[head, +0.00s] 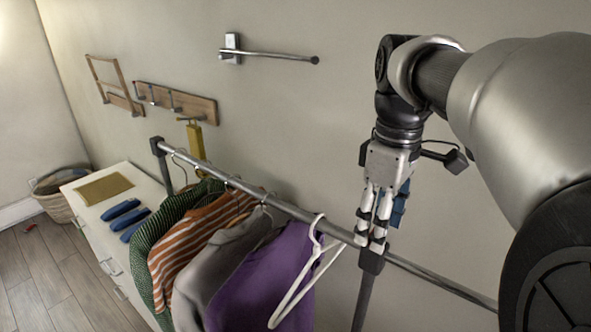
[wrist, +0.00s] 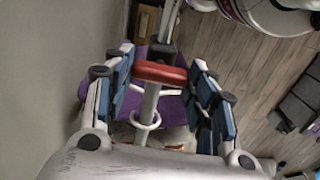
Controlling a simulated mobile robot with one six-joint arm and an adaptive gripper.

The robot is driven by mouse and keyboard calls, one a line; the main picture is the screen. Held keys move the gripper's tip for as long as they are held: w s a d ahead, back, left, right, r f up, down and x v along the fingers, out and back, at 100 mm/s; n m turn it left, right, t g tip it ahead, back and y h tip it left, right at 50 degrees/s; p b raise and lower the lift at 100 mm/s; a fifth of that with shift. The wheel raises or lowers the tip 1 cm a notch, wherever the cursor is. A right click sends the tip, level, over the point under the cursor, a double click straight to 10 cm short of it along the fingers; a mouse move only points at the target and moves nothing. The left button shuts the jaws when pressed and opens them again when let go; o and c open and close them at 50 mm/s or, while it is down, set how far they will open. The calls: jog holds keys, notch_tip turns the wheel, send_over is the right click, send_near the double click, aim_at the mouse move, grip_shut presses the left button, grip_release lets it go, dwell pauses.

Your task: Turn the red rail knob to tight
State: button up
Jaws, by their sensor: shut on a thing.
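The red rail knob (wrist: 160,73) shows in the wrist view as a red bar on top of the rail post, between my blue finger pads. My gripper (wrist: 161,90) points down over it, with one finger on each side, shut on the knob. In the head view my gripper (head: 371,240) is at the dark joint (head: 371,261) where the metal rail (head: 290,207) meets its right post. The knob is hidden behind the fingers there. I cannot read any tight mark.
A white hanger (head: 300,285) hangs on the rail close left of my gripper, beside a purple garment (head: 265,275) and other clothes. The wall stands close behind, with a metal bar (head: 270,54) and hook rack (head: 180,101). A white dresser (head: 85,208) and basket (head: 60,195) are left.

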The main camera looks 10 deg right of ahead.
jog(key=shift+m, duration=0.3)
jog(key=m+p, duration=0.1)
jog(key=m, duration=0.2)
jog(key=shift+r+p, duration=0.1)
jog(key=shift+p, duration=0.3)
jog(key=m+p, duration=0.2)
jog(key=m, duration=0.3)
jog(key=m+p, duration=0.1)
jog(key=m, duration=0.3)
jog(key=shift+m, duration=0.4)
jog(key=m+p, duration=0.1)
jog(key=m, duration=0.3)
jog(key=shift+m, duration=0.3)
jog(key=o, duration=1)
jog(key=shift+o, duration=0.2)
